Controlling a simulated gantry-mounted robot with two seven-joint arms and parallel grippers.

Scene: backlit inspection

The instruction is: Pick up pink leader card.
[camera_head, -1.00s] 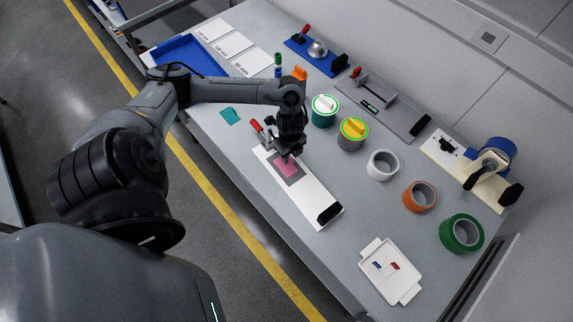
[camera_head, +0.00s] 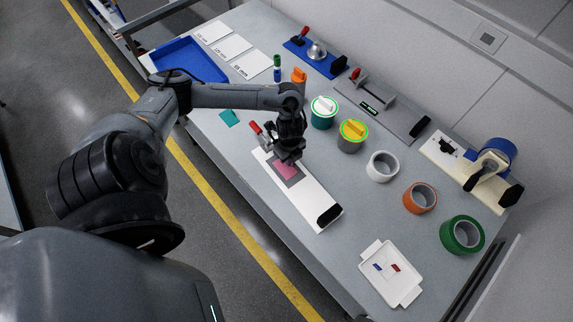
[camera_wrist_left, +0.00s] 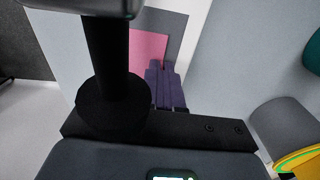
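The pink leader card (camera_head: 287,172) lies on a dark grey square (camera_head: 295,182) on a long white board (camera_head: 314,201). In the left wrist view the pink card (camera_wrist_left: 148,46) shows just beyond my finger ends, partly covered. My left gripper (camera_head: 286,160) points down at the card's far edge and hides part of it. Its dark fingers (camera_wrist_left: 166,88) sit close together in the wrist view, at the card's edge. I cannot tell whether they touch the card or how far they are apart. My right gripper is not in view.
A red-handled clamp (camera_head: 256,128) stands at the board's upper left end, close to my gripper. A black block (camera_head: 329,214) sits at its lower end. A white tape roll (camera_head: 382,166) and a yellow-topped grey pot (camera_head: 351,143) stand to the right.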

